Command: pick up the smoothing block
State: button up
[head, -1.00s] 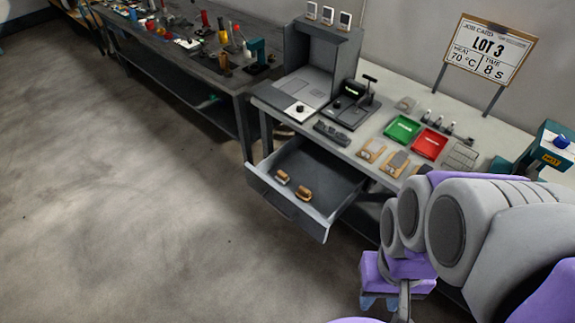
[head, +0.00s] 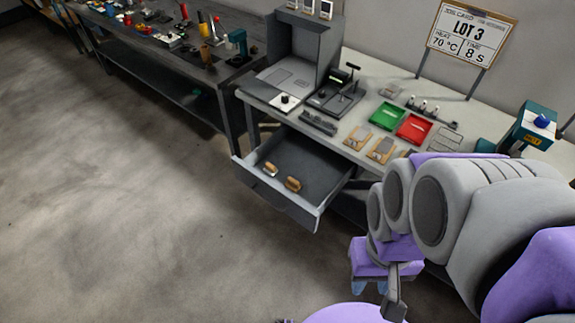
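Two small wooden-handled blocks lie in the open drawer, a left one (head: 270,169) and a right one (head: 293,184). They are too small to tell which is the smoothing block. They lie apart near the drawer's front wall. My gripper (head: 370,287) is at the lower right, right of the drawer and apart from both blocks. Its two bluish tips point down with a gap between them, and nothing shows between them. My arm hides part of the gripper and the bench's right end.
The drawer (head: 325,168) juts out from under the grey bench (head: 350,133). On the bench are a green tray (head: 388,116), a red tray (head: 414,129), wooden-based pieces (head: 358,139) and a teal device (head: 531,127). The floor (head: 130,220) at left is clear.

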aim_at(292, 184)
jog(key=z, duration=2.45)
jog(key=u, duration=2.8)
jog(key=i+j+u, duration=0.3)
jog(key=i+u, duration=0.35)
jog(key=i, duration=0.15)
